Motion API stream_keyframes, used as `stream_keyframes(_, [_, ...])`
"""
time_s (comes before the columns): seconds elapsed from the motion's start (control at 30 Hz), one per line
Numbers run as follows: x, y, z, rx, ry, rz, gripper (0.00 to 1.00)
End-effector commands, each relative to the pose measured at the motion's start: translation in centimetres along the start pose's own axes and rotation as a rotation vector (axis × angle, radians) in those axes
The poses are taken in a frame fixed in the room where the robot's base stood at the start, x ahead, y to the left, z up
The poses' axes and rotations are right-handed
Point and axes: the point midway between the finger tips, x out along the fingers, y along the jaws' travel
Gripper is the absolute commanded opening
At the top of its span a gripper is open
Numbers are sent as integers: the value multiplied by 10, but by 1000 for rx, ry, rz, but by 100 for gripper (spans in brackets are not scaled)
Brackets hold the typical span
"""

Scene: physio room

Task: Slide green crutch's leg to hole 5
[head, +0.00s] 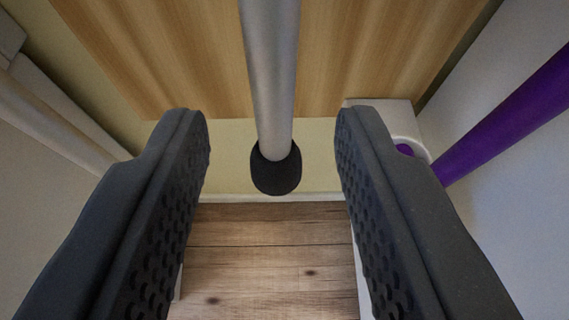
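A silver metal tube (270,80) with a black rubber tip (276,170) comes down from the top of the head view. It looks like a crutch's leg, but no green part shows and no holes can be made out on it. Its upper end is out of the picture. My gripper (272,135) is open, with one dark, studded finger on each side of the tube. Clear gaps show between the tube and both fingers.
A purple tube (510,112) slants at the right, by a white holder (410,140). A pale tube (58,125) slants at the left. A wooden panel (180,60) stands behind. Pale side walls flank the space, with wood-plank floor (265,255) below.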

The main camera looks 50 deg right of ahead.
Motion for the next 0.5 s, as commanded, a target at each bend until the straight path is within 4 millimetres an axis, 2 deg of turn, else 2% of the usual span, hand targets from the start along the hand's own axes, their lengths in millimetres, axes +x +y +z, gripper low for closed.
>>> stream_keyframes(0.2, [30, 1, 5, 4, -5, 1, 36])
stream_keyframes(0.5, [57, 0, 2, 3, -2, 0, 36])
